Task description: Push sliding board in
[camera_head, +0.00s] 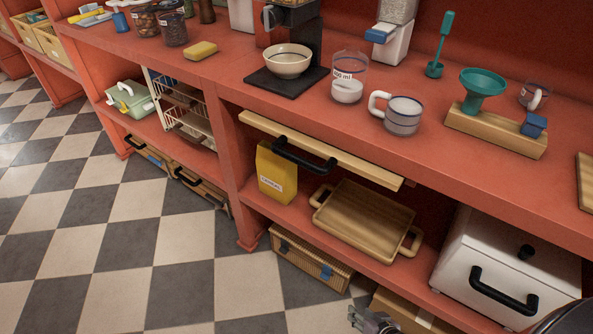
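The wooden sliding board (350,158) sticks out from under the red counter, its long front edge running across the middle of the view. A black bar handle (303,158) is on its front. My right gripper (366,319) shows only in part at the bottom edge, well below the board and apart from it. Its fingers are cut off and small, so I cannot tell whether it is open or shut. My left gripper is not in view.
Below the board, a yellow box (277,175) and a wooden tray (362,222) stand on the lower shelf. A white bin (510,260) with a black handle is at right. A wicker basket (310,260) sits underneath. The checkered floor at left is clear.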

